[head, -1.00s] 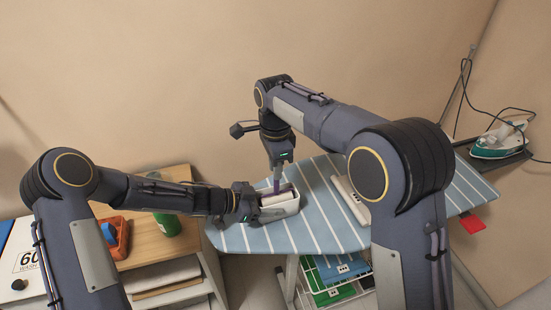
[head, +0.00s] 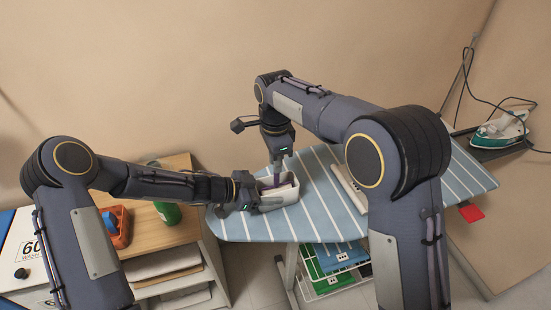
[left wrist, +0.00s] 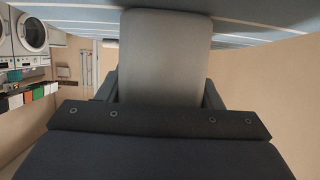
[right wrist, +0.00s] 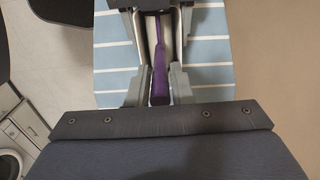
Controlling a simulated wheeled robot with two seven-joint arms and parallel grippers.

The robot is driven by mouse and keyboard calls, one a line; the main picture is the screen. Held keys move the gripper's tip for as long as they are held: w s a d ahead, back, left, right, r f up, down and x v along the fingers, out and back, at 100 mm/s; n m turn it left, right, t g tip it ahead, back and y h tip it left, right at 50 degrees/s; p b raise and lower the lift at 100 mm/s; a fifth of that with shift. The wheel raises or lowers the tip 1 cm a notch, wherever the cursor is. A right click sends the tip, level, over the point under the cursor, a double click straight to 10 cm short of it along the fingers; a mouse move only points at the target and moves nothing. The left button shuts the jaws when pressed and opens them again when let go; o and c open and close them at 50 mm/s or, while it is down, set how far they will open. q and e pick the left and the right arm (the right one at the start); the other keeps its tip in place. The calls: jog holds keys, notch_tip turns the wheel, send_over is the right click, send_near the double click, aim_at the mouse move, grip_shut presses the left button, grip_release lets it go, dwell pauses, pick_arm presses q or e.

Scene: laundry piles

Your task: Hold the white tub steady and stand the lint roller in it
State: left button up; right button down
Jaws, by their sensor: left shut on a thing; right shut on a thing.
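The white tub (head: 276,206) stands near the left end of the ironing board. My left gripper (head: 250,194) is shut on its left side, and the tub's pale wall (left wrist: 165,60) fills the space between the fingers in the left wrist view. My right gripper (head: 278,165) points down above the tub, shut on the purple handle of the lint roller (head: 276,181). The handle (right wrist: 160,75) shows between the fingers in the right wrist view. The roller's lower end is hidden; I cannot tell whether it touches the tub's floor.
The striped ironing board (head: 320,205) has free room right of the tub. A long pale object (head: 349,188) lies on it beside my right arm. A green bottle (head: 167,213) and an orange container (head: 118,228) stand on the wooden top at left. An iron (head: 500,130) rests at far right.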

jog(key=shift+f, duration=0.45)
dwell(0.6)
jog(key=c, duration=1.2)
grip_release()
jog(key=shift+r, duration=0.15)
jog(key=shift+r, duration=3.4)
pick_arm(q)
jog(key=o, duration=1.1)
jog(key=shift+c, duration=0.2)
